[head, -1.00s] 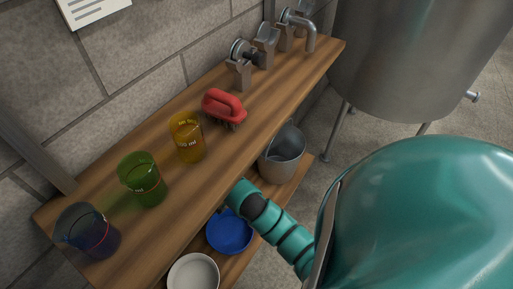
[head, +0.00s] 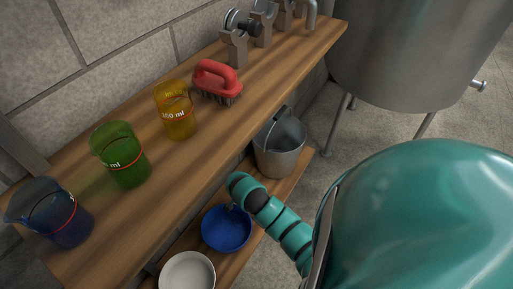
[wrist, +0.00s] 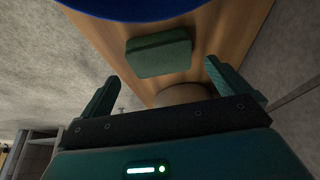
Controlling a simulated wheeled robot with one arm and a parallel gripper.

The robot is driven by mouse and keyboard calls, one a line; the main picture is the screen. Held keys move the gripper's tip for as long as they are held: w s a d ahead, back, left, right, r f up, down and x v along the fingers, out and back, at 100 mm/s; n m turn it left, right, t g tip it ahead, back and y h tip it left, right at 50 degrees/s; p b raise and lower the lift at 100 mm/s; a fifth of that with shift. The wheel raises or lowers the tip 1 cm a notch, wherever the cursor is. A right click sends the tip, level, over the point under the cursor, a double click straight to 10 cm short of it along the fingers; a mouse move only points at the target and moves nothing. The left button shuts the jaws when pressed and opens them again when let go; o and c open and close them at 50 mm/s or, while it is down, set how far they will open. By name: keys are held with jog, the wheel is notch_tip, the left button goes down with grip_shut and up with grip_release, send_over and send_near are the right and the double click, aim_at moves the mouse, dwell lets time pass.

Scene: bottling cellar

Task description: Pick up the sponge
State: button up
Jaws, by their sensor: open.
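The sponge (wrist: 158,56) is a dark green block with rounded edges. In the wrist view it lies on the wooden lower shelf (wrist: 212,35), near the blue bowl (wrist: 140,8). My gripper (wrist: 163,72) is open and empty, its two fingers spread to either side of the near part of the sponge in the picture. I cannot tell how far the fingertips are from it. In the head view my arm reaches down to the lower shelf beside the blue bowl (head: 226,230). There my fingers and most or all of the sponge are hidden behind my arm.
A grey bucket (head: 280,147) and a white bowl (head: 187,273) flank the blue bowl on the lower shelf. The upper shelf (head: 165,160) holds blue, green and yellow measuring vessels, a red brush (head: 216,80) and metal fittings. A steel tank (head: 405,60) stands at right.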

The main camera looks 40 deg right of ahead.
jog(key=shift+b+x, duration=0.7)
jog(key=shift+x, duration=2.15)
jog(key=shift+d+r, duration=0.1)
jog(key=shift+d, duration=0.1)
jog(key=c, duration=0.8)
